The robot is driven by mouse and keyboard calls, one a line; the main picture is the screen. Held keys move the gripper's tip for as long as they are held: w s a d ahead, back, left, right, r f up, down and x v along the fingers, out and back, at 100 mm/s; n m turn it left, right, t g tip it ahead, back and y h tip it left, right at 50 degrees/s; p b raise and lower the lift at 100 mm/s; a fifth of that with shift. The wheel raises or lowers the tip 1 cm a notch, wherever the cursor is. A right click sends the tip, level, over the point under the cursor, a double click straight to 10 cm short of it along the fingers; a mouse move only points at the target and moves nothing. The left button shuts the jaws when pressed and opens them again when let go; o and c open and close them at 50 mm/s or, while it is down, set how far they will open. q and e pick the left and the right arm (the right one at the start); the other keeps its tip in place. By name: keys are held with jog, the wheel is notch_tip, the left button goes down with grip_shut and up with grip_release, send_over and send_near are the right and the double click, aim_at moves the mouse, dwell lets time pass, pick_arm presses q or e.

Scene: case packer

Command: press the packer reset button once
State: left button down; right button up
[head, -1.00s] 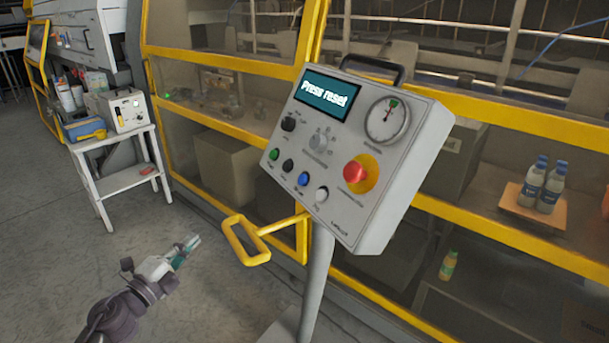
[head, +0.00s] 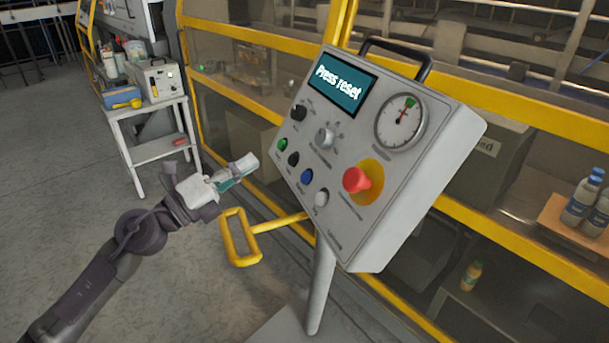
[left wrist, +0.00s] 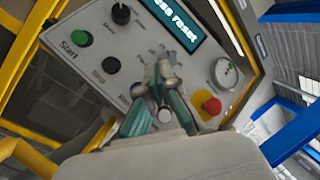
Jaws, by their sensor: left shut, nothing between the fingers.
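The grey control panel (head: 345,225) stands tilted on a post, and its screen (head: 339,84) reads "Press reset". Along its lower left are a green button (head: 283,145), a black button (head: 294,159), a blue button (head: 307,176) and a white button (head: 321,197). Their small labels are too blurred to read in the head view.
A red emergency-type knob (head: 356,180) on a yellow disc sits right of the buttons. A yellow handle (head: 241,240) sticks out below my left gripper. Yellow-framed guarding (head: 520,278) stands behind the panel. A small white table (head: 150,110) is at the back left.

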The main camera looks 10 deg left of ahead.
aim_at(305, 177)
pick_arm(q)
jog(key=w+d+f, duration=0.4)
jog(key=d, duration=0.2)
jog(key=shift+w+d+f+b, duration=0.3)
jog(key=shift+w+d+b, duration=0.05)
jog(key=shift+w+b, duration=0.1)
pick_arm(e)
jog(key=shift+w+d+f, duration=0.3)
jog(key=shift+d+f, duration=0.15)
jog(key=shift+a, duration=0.3)
jog(key=shift+d, duration=0.25)
dwell(0.4)
pick_arm(q)
jog(key=shift+w+d+f, duration=0.15)
jog(key=shift+d+f, duration=0.05)
jog(key=shift+d, duration=0.1)
